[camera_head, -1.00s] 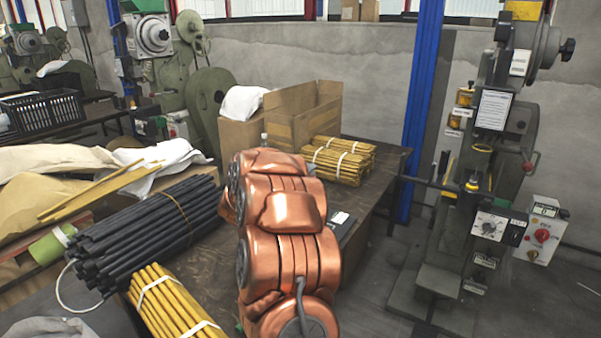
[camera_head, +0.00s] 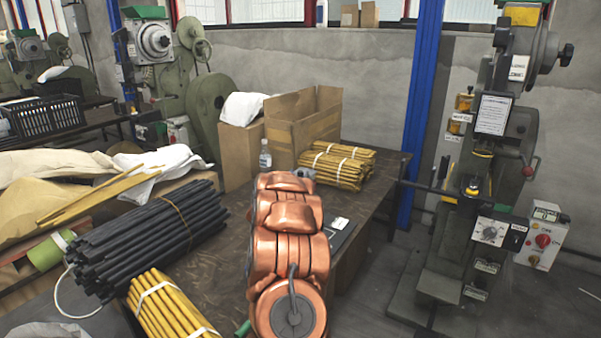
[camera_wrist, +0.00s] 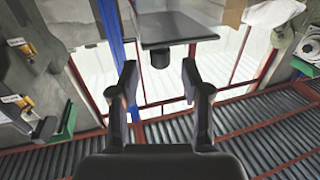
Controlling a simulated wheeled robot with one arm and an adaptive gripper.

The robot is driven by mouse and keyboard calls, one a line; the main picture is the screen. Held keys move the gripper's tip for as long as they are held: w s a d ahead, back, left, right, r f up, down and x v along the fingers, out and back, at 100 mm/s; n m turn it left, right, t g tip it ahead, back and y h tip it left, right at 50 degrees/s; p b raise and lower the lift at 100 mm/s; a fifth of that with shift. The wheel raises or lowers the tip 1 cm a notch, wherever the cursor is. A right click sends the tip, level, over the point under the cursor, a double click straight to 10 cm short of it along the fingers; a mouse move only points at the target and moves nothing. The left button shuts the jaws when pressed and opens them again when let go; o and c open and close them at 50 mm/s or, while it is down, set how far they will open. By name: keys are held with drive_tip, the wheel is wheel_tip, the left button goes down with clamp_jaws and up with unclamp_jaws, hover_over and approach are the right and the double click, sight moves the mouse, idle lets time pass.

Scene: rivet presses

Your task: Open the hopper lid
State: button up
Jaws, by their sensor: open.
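The right-hand rivet press (camera_head: 500,150) stands on the floor right of the table. A yellow piece (camera_head: 522,12) with green above it sits at its top, cut by the frame edge. I cannot make out a separate hopper lid. The wrist view appears upside down, with a press and a green part (camera_wrist: 68,122) at its left. My gripper (camera_wrist: 160,75) is open, fingers apart, with nothing held. A dark cylinder (camera_wrist: 189,75) under a flat grey panel (camera_wrist: 180,28) shows near the fingertips; I cannot tell what it is. In the head view my arm hides the gripper.
The table (camera_head: 215,262) carries black rods (camera_head: 145,235), yellow rod bundles (camera_head: 170,305) (camera_head: 340,165), a cardboard box (camera_head: 305,125) and a bottle (camera_head: 265,155). A blue column (camera_head: 420,100) stands between table and right press. Another press with a green top (camera_head: 145,12) stands at back left.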

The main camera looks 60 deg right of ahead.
sight(299, 174)
drive_tip(key=shift+x, duration=1.55)
drive_tip(key=shift+c, duration=0.2)
drive_tip(key=shift+f, duration=0.1)
clamp_jaws()
